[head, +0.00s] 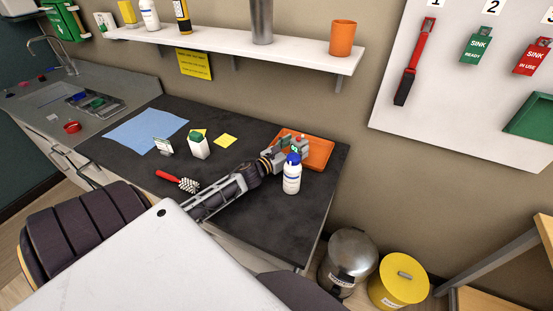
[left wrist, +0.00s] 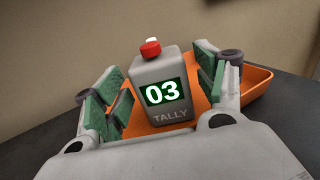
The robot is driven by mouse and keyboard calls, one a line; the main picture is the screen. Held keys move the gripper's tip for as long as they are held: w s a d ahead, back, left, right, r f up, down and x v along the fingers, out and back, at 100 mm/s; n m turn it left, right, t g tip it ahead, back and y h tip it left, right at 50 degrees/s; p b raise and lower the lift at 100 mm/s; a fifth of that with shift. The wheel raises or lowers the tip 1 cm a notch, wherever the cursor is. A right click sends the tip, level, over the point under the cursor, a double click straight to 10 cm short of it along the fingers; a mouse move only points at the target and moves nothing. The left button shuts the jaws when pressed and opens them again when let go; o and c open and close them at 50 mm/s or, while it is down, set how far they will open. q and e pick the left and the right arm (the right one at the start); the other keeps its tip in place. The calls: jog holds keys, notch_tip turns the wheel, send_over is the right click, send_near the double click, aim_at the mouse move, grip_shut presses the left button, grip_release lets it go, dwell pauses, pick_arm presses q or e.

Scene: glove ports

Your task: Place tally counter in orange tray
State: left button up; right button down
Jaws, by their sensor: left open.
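My left gripper (left wrist: 160,85) is open, with a green-padded finger on each side of the counter and gaps visible. In the head view my left gripper (head: 284,148) is over the near left part of the orange tray (head: 320,154), and the counter is mostly hidden there. My right gripper is not in view.
A white bottle with a blue cap (head: 291,178) stands just in front of the tray, close to my gripper. A shelf (head: 230,46) hangs above.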

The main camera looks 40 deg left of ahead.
aim_at(295, 147)
pick_arm(q)
jog(key=shift+s+a+b, duration=0.15)
jog(key=shift+s+a, duration=0.1)
jog(key=shift+s, duration=1.15)
jog(key=shift+s+a+b, duration=0.15)
jog(key=shift+s+a, duration=0.05)
jog(key=shift+s, duration=1.15)
jog(key=shift+s+a, duration=0.15)
jog(key=shift+s, duration=0.8)
jog(key=shift+s+a, duration=0.15)
jog(key=shift+s, duration=0.95)
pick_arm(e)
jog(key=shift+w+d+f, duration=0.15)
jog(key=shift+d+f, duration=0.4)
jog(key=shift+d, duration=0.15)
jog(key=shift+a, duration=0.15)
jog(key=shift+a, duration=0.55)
pick_arm(q)
jog(key=shift+s+a, duration=0.1)
jog(key=shift+s, duration=0.05)
